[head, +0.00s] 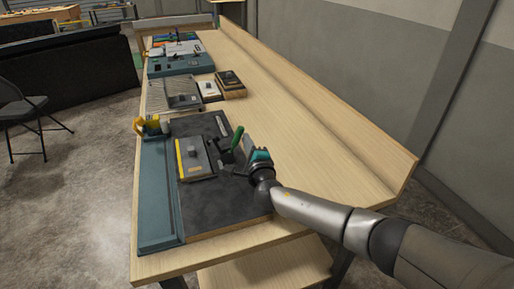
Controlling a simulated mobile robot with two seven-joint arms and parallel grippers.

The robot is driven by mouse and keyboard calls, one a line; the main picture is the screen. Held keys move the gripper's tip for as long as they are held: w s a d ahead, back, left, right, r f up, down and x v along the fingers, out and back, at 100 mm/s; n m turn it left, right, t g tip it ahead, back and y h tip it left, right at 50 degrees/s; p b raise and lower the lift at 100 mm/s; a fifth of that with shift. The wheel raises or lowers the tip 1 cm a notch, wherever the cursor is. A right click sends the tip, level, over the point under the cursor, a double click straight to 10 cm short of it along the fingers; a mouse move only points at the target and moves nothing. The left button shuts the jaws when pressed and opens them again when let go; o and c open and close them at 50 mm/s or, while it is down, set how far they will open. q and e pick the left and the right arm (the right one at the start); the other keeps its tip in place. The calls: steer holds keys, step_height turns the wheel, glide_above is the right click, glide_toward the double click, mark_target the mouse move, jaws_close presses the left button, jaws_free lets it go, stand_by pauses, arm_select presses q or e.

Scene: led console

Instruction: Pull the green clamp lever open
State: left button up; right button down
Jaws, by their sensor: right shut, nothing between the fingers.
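The green clamp lever (237,137) stands up at a slant above the dark clamp base near the middle of the black work mat (225,203). My right gripper (238,165), on the arm from the right, is low over the mat just below and beside the lever. Its fingers are dark and small here, and they are shut with nothing between them. I cannot tell whether they touch the clamp. A grey box (195,158) with a yellow edge lies left of the clamp. My left gripper is out of view.
A teal tray (159,200) runs along the table's left edge, with a yellow object (152,126) at its far end. Small boxes (229,82) and a teal console (180,64) stand farther back. The wooden table's (300,150) right side is clear up to its raised edge.

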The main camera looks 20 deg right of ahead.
steer(key=shift+a+r+n+p, duration=0.35)
steer(key=shift+a+p, duration=0.25)
steer(key=shift+p, duration=0.1)
stand_by(0.4)
